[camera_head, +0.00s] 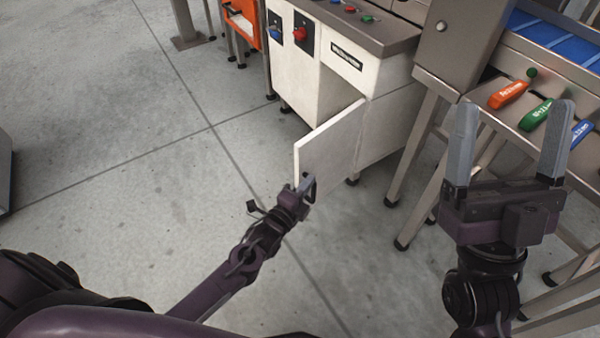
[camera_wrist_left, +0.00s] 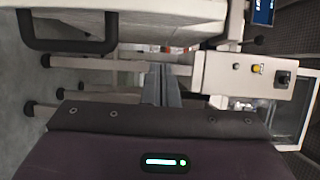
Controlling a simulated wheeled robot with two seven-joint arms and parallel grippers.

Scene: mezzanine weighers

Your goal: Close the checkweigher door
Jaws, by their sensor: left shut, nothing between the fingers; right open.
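The checkweigher door (camera_head: 330,148) is a pale panel on the white cabinet (camera_head: 325,75). It stands open, swung out toward me, and the cabinet's opening shows behind it. Its dark bar handle (camera_head: 311,187) is on the lower near part; a black handle (camera_wrist_left: 66,46) also shows at upper left in the left wrist view, beside a pale panel (camera_wrist_left: 170,10). My left gripper (camera_head: 301,184) is shut and empty, close to the door's near edge and handle; contact cannot be told. Its fingers (camera_wrist_left: 161,84) are together in the wrist view. My right gripper (camera_head: 512,125) is open and empty, right of the door.
A steel frame with legs (camera_head: 425,140) and a bench with orange (camera_head: 508,94), green (camera_head: 535,115) and blue handles stands at right. An orange unit (camera_head: 243,20) is at the back. The grey floor left of the door is clear.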

